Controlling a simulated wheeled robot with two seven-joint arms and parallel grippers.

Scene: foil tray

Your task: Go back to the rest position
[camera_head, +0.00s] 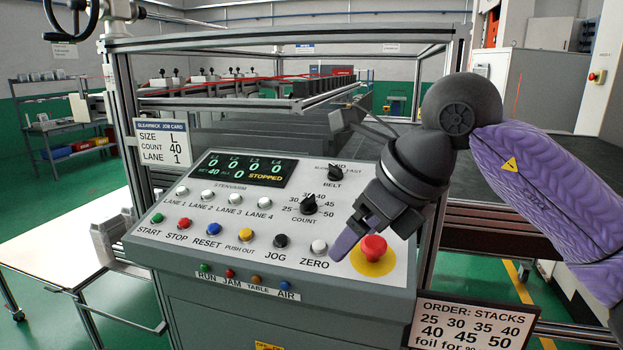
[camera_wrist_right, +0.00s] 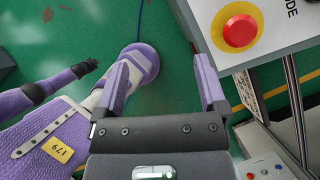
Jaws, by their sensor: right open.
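My right gripper (camera_head: 352,236) is in front of the control panel (camera_head: 215,217), just left of the red emergency-stop button (camera_head: 373,248) with its yellow ring. Its purple fingers point down and left over the panel's right part; whether they touch it cannot be told. In the right wrist view the two fingers of this gripper (camera_wrist_right: 163,78) stand wide apart with nothing between them. The emergency-stop button (camera_wrist_right: 240,30) is at the upper right there, outside the jaws. What seems to be my left arm's dark gripper (camera_wrist_right: 86,68) shows small at the left; its jaws are unclear.
The panel has coloured buttons, black BELT (camera_head: 335,172) and COUNT (camera_head: 309,204) knobs and a display (camera_head: 243,169) reading STOPPED. An order sign (camera_head: 470,322) hangs at the lower right. A metal frame post (camera_head: 450,130) rises behind my right arm. Green floor lies beyond.

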